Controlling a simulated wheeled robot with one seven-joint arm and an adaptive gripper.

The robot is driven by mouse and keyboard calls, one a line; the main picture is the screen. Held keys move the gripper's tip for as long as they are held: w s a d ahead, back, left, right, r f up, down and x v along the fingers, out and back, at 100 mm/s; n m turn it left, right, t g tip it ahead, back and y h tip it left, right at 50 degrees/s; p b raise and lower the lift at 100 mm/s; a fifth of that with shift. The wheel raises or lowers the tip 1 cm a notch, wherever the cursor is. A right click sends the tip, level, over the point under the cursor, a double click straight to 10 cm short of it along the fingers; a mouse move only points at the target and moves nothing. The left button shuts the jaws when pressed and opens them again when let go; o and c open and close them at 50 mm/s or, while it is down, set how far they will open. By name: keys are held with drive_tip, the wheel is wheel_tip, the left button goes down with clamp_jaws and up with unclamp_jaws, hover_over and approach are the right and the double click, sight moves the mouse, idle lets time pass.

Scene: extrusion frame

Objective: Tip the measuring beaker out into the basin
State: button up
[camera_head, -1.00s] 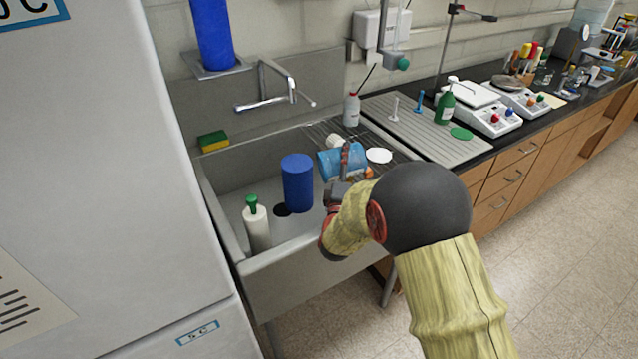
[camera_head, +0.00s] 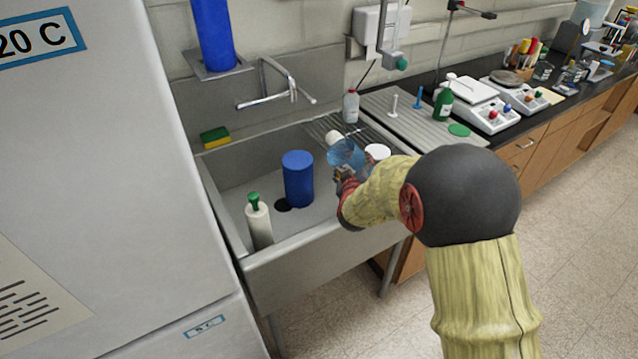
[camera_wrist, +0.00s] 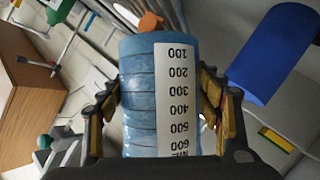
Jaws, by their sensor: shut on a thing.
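The measuring beaker (camera_head: 346,153) is blue, with a white scale strip of numbers. In the wrist view, the beaker (camera_wrist: 140,95) sits between both fingers of my gripper (camera_wrist: 162,112), which is shut on its sides. The numbers read upside down there. In the head view, my gripper (camera_head: 346,178) holds it tilted, over the right side of the basin near its rim. Its contents cannot be made out. The basin (camera_head: 230,175) is a grey metal sink with a dark drain.
A blue cylinder (camera_head: 298,180) and a white bottle with a green top (camera_head: 258,222) stand in the basin. The faucet (camera_head: 275,90) reaches over its back. A sponge (camera_head: 214,137) lies on the left back rim. A white round thing (camera_head: 377,152) is right of the beaker.

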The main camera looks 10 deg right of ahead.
sight(363, 156)
drive_tip(key=shift+w+d+r+m+y+p, duration=0.1)
drive_tip(key=shift+d+r+m+y+p, duration=0.15)
drive_tip(key=shift+r, duration=0.3)
drive_tip(key=shift+d+r+m+y+p, duration=0.1)
drive_tip(key=shift+d+r+m, duration=0.25)
drive_tip(key=shift+r, duration=0.15)
drive_tip(key=shift+d+f+m+g+y+b, duration=0.1)
drive_tip(key=shift+d+m+g+y+b, duration=0.4)
drive_tip(key=shift+b, duration=0.55)
drive_tip(key=shift+d+r+m+y+b, duration=0.1)
drive_tip(key=shift+r+m+y+b, duration=0.15)
drive_tip(key=shift+m+b, duration=0.6)
drive_tip(key=shift+r+y, duration=0.3)
drive_tip(key=shift+d+r+m+p, duration=0.2)
drive_tip(key=shift+m+p, duration=0.05)
drive_tip(key=shift+p, duration=0.95)
drive_tip(key=shift+y+p, duration=0.3)
drive_tip(key=shift+p, duration=0.75)
